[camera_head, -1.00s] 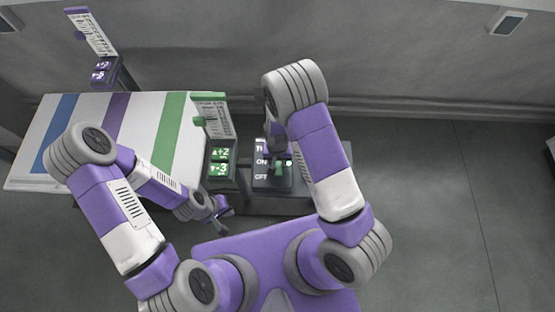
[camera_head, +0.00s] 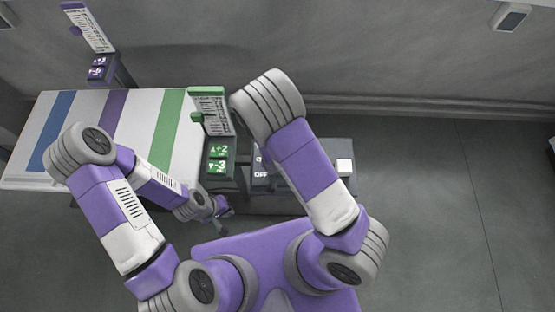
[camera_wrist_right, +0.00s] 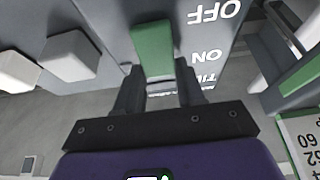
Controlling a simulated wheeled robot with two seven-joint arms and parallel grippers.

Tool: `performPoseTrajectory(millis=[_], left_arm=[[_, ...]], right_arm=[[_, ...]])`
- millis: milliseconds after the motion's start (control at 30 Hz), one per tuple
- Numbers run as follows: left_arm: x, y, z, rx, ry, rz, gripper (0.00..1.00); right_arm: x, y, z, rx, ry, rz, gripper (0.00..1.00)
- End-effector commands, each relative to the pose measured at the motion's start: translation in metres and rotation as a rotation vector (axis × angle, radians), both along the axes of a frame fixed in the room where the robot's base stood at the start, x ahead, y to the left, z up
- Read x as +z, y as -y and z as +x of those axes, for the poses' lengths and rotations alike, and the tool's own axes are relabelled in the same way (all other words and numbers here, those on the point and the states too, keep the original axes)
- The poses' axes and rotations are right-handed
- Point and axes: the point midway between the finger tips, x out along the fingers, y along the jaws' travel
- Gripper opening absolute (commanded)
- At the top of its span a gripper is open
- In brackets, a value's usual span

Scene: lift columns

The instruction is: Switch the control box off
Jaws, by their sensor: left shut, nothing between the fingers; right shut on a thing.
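The dark control box (camera_head: 262,180) stands right of the green panel, largely hidden by my right arm in the head view. In the right wrist view its grey face (camera_wrist_right: 112,22) carries the labels OFF, ON and a third, partly covered one. A green switch handle (camera_wrist_right: 152,48) sticks out beside these labels. My right gripper (camera_wrist_right: 160,88) is shut on this handle, one finger on each side. The handle's far end is level with OFF. My left gripper (camera_head: 223,214) is shut and empty, low in front of the green panel's buttons.
A green-topped panel (camera_head: 212,112) with a +2/-3 button box (camera_head: 219,160) stands left of the control box. A striped table (camera_head: 85,140) lies further left, with a purple panel (camera_head: 88,28) behind it. A white block (camera_head: 344,166) sits to the right. The right floor is clear.

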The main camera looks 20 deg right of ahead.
Motion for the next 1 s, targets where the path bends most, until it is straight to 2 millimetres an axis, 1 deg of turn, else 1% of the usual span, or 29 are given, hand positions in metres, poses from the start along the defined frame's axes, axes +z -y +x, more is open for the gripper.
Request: performPoseTrajectory(millis=[267,300,433,667,767,867,1000], left_arm=[[0.000,0.000,0.000,0.000,0.000,0.000,0.00],[0.000,0.000,0.000,0.000,0.000,0.000,0.00],[0.000,0.000,0.000,0.000,0.000,0.000,0.00],[0.000,0.000,0.000,0.000,0.000,0.000,0.00],[0.001,0.000,0.000,0.000,0.000,0.000,0.00],[0.005,0.000,0.000,0.000,0.000,0.000,0.00],[0.011,0.000,0.000,0.000,0.000,0.000,0.00]], right_arm=[[0.000,0.000,-0.001,0.001,-0.002,-0.001,0.08],[0.000,0.000,-0.001,0.001,-0.002,-0.001,0.44],[0.000,0.000,-0.001,0.001,-0.002,-0.001,0.64],[0.000,0.000,-0.001,0.001,-0.001,0.000,0.64],[0.004,-0.001,-0.002,0.002,0.000,-0.001,0.64],[0.016,-0.002,-0.006,0.002,0.000,0.000,0.64],[0.039,-0.005,-0.015,0.004,0.001,0.000,0.64]])
